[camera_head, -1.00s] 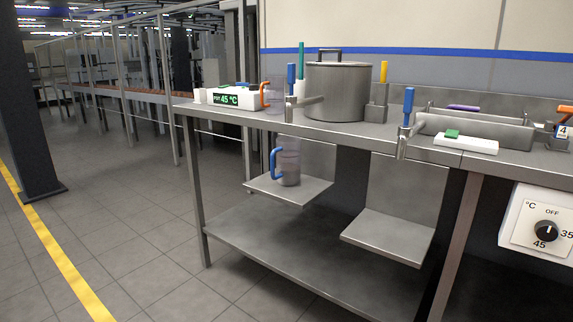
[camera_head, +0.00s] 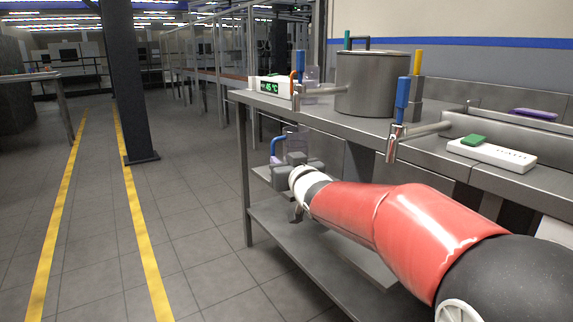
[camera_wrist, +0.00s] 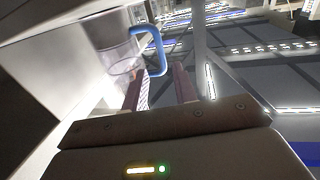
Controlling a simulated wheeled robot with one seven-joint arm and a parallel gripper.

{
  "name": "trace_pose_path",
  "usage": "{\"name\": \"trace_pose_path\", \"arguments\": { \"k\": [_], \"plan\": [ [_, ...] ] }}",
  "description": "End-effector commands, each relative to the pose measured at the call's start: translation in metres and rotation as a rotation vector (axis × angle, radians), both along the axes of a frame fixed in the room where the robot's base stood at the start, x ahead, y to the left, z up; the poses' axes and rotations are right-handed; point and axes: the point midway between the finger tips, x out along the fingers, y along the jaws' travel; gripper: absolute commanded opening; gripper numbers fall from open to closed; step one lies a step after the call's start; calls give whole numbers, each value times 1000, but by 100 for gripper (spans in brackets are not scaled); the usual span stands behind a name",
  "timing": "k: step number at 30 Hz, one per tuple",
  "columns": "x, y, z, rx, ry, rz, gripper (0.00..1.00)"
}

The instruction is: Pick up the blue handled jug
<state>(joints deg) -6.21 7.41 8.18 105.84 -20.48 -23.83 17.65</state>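The blue-handled jug (camera_head: 298,142) is clear and stands on a small steel shelf under the left tap, its handle to the left. My gripper (camera_head: 287,163) is in front of its lower part and hides its base. In the wrist view the clear jug body (camera_wrist: 113,52) is at the upper left, with its blue handle (camera_wrist: 157,42) bending toward my gripper (camera_wrist: 160,78). The two fingers are apart. The handle's lower end appears near or between the fingertips; I cannot tell whether they touch.
An orange-handled jug (camera_head: 312,75) stands on the steel counter (camera_head: 330,108) beside a temperature display (camera_head: 272,86). A large pot (camera_head: 372,85) stands right of it. A blue-handled tap (camera_head: 402,100) juts out over the counter's front edge. Open floor (camera_head: 195,210) lies to the left.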

Motion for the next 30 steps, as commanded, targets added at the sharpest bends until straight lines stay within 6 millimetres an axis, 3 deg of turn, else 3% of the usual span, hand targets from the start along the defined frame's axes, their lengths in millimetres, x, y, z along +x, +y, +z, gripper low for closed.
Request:
{"name": "trace_pose_path", "arguments": {
  "k": [18, 26, 30],
  "plan": [
    [69, 30, 5, 6, -8, 7, 28],
    [73, 31, 4, 4, -8, 6, 28],
    [73, 31, 4, 4, -8, 6, 14]
  ]
}}
